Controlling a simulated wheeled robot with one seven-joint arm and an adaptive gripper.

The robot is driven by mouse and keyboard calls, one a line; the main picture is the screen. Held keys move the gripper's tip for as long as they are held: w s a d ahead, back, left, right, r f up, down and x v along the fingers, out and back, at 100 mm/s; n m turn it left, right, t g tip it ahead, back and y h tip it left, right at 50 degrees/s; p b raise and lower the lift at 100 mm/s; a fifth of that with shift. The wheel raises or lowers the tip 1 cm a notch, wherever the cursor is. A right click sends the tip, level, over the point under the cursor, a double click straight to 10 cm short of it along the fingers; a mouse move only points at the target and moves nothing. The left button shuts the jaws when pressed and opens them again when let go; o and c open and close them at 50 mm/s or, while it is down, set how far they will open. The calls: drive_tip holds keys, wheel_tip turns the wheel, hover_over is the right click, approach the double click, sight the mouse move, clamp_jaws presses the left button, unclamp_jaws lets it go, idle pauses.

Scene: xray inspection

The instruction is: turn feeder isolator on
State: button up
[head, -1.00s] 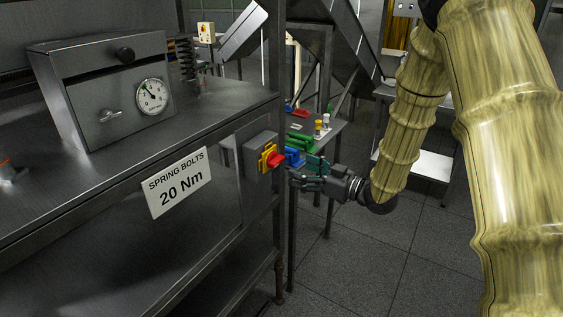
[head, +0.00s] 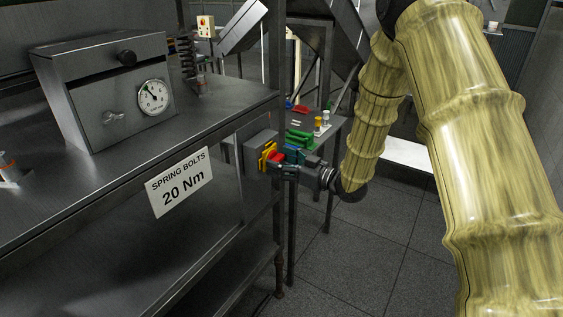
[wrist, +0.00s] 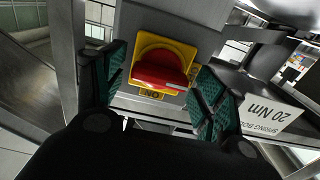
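The feeder isolator is a grey box with a yellow plate (head: 265,160) and a red handle (head: 276,156), on the side of the metal bench. In the wrist view the red handle (wrist: 160,68) sits on the yellow plate (wrist: 183,46), with an upside-down "ON" label (wrist: 151,94) on its near side. My gripper (head: 288,163) is right at the isolator. In the wrist view my gripper (wrist: 158,80) is open, its teal-padded fingers on either side of the handle. The left finger is apart from the handle; whether the right one touches it I cannot tell.
A "SPRING BOLTS 20 Nm" sign (head: 180,183) hangs on the bench front, left of the isolator. A gauge box (head: 105,90) stands on the bench top. A small table behind holds green, red and yellow items (head: 300,138). The floor to the right (head: 390,240) is clear.

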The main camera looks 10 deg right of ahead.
drive_tip(key=c, duration=0.6)
drive_tip(key=shift+c, duration=0.2)
drive_tip(key=shift+m, duration=0.4)
drive_tip(key=shift+r+m+p, duration=0.1)
drive_tip(key=shift+m+p, duration=0.4)
drive_tip(key=shift+m, duration=0.5)
drive_tip(key=m+p, duration=0.1)
drive_tip(key=m, duration=0.3)
drive_tip(key=shift+m, duration=0.3)
drive_tip(key=m+p, duration=0.1)
drive_tip(key=m, duration=0.4)
drive_tip(key=m+p, duration=0.1)
drive_tip(key=m, duration=0.4)
drive_tip(key=shift+m, duration=0.4)
